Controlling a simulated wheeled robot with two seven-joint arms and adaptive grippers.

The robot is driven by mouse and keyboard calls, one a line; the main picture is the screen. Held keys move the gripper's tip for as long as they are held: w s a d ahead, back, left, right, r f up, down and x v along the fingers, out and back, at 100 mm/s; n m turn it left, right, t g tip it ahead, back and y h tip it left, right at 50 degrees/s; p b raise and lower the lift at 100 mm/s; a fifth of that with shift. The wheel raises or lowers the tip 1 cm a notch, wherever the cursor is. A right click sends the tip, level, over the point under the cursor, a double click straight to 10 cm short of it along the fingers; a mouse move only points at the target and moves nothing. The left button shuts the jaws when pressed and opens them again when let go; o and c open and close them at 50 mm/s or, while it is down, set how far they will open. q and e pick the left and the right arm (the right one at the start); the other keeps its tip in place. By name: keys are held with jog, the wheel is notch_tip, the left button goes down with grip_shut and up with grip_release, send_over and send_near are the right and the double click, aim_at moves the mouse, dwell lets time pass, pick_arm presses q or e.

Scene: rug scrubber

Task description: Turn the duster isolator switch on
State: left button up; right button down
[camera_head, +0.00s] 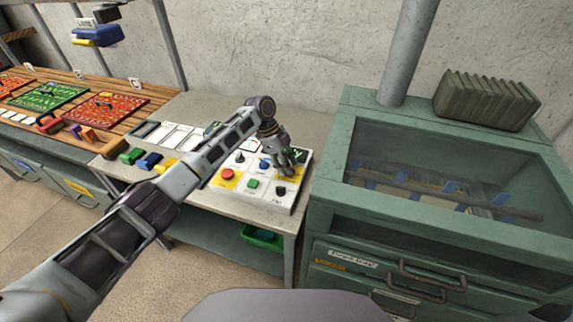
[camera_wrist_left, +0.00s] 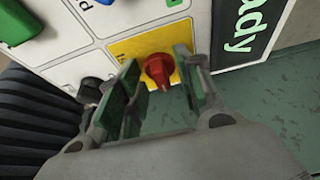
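The white control panel (camera_head: 263,201) stands on the bench beside the green cabinet. In the left wrist view a red knob (camera_wrist_left: 158,70) sits on a yellow plate (camera_wrist_left: 130,47); it looks like a rotary isolator switch, but its label is not readable. My left gripper (camera_head: 296,162) is over the right part of the panel and hides the knob in the head view. In the wrist view the left gripper's (camera_wrist_left: 160,90) fingers are apart, one on each side of the red knob, with gaps visible. My right gripper is not in view.
A red button (camera_head: 227,174) on yellow, a green button (camera_head: 253,183) and a black knob (camera_head: 280,191) are close by on the panel. The green cabinet (camera_head: 330,190) stands just right of it. A dark sign ending in "eady" (camera_wrist_left: 238,30) borders the knob's plate.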

pick_arm(q)
jog(key=shift+a+r, duration=0.1)
jog(key=shift+r, duration=0.05)
jog(key=v, duration=1.1)
jog(key=shift+r, duration=0.35)
dwell(0.3)
